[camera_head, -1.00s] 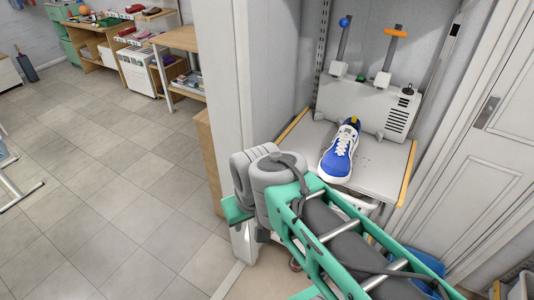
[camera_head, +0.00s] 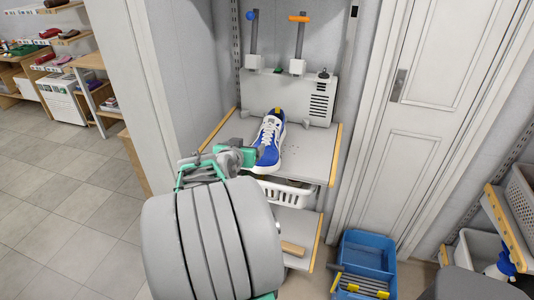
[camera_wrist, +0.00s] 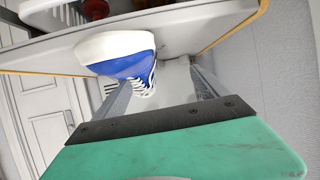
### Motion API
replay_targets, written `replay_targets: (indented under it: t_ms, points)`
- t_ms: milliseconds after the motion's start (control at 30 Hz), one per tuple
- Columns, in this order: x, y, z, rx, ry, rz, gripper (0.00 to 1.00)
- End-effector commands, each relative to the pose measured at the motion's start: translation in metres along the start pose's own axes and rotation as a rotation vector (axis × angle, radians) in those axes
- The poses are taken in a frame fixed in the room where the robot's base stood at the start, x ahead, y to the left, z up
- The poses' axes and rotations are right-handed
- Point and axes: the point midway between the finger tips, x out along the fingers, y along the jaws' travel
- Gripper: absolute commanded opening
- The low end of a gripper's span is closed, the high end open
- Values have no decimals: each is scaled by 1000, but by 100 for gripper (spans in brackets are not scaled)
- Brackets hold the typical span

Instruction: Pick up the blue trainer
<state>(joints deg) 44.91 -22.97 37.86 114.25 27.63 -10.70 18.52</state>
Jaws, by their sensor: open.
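The blue trainer (camera_head: 268,143) has a white sole and laces and a yellow heel tab. It rests upright on the grey upper shelf (camera_head: 308,155), toe towards the front edge. My gripper (camera_head: 249,155) is at the shoe's left side, close to the toe half; its fingers are mostly hidden in the head view. In the wrist view the open fingers (camera_wrist: 158,78) point towards the trainer (camera_wrist: 130,66), which lies nearer the left finger. Its toe shows beyond the gap between the fingers. I cannot tell whether either finger touches it.
A grey box unit (camera_head: 290,100) with two upright posts stands behind the shoe. A white basket (camera_head: 285,192) sits under the shelf. A wall panel (camera_head: 165,90) bounds the left side.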

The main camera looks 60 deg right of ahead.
Motion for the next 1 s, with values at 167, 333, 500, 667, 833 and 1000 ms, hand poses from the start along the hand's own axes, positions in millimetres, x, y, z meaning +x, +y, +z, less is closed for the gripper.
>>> replay_targets:
  t_ms: [167,333,500,667,833,1000]
  points:
    - [29,55,-14,41,114,104,91]
    - [51,58,-19,42,119,106,91]
    - [77,56,-24,40,116,106,91]
    - [99,57,-26,41,117,104,91]
    - [102,56,-26,41,118,102,91]
    - [101,56,-26,41,118,102,82]
